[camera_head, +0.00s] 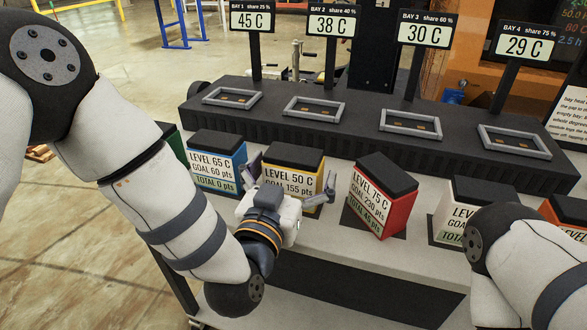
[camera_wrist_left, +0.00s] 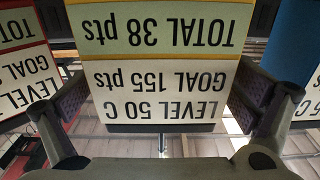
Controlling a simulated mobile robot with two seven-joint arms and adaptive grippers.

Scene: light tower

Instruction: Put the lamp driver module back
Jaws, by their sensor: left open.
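Several labelled box modules with black tops stand in a row on the light table; none is legibly named lamp driver. My left gripper (camera_head: 289,178) is open at the yellow module (camera_head: 296,163) marked "LEVEL 50 C, GOAL 155 pts". In the left wrist view the open fingers (camera_wrist_left: 160,108) lie to either side of this module's label (camera_wrist_left: 160,85), which appears upside down and reads "TOTAL 38 pts"; gaps show at the fingers. The red module (camera_head: 385,195), "LEVEL 75 C", sits turned and tilted on a dark pad. My right gripper is out of view.
A blue module (camera_head: 215,162) stands left of the yellow one, a white module (camera_head: 463,205) and an orange one (camera_head: 566,213) to the right. Behind, a black bench (camera_head: 360,135) has grey-framed bays, seemingly empty, with temperature signs. My right arm covers the lower right.

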